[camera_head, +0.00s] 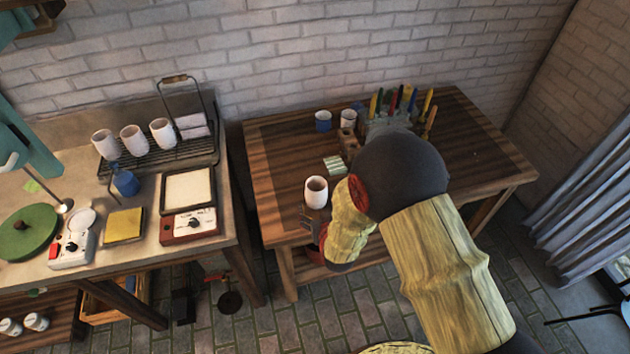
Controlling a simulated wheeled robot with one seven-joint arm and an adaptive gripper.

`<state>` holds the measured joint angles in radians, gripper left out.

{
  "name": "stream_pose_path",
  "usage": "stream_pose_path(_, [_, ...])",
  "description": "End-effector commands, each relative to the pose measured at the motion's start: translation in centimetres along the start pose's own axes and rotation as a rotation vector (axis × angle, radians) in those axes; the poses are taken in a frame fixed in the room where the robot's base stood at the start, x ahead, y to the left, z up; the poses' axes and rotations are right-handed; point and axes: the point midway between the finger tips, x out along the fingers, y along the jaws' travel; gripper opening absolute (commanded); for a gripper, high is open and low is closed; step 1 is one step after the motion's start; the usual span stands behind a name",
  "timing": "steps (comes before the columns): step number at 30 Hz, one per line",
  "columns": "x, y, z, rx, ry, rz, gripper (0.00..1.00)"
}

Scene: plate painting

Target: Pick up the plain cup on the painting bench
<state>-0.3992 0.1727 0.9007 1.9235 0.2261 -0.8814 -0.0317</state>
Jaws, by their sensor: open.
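A plain white cup (316,194) stands upright near the front left edge of the wooden painting bench (280,165). My gripper (307,222) is just in front of and below the cup in the picture, small and partly hidden by my yellow-sleeved arm. It is open, and the cup is not between its fingers. Whether a fingertip touches the cup I cannot tell. My arm covers the front middle of the bench.
A blue cup (323,121), a blue and white cup (348,118) and a holder with several coloured tools (388,122) stand at the back. A small striped card (334,165) lies behind the plain cup. The left table's rack (172,157) holds three pale cups.

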Motion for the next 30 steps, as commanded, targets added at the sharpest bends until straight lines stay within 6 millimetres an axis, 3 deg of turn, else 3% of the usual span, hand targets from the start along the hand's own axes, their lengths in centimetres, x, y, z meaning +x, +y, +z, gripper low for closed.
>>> stream_pose_path(3, [-0.1,0.2,-2.5,0.002,0.092,0.008,0.77])
stream_pose_path(7, [-0.1,0.3,-4.0,0.001,0.147,0.011,0.77])
stream_pose_path(20, [3.4,0.5,-4.9,0.0,0.157,0.011,0.77])
stream_pose_path(30, [7.4,0.6,-5.6,-0.001,0.155,0.011,0.77])
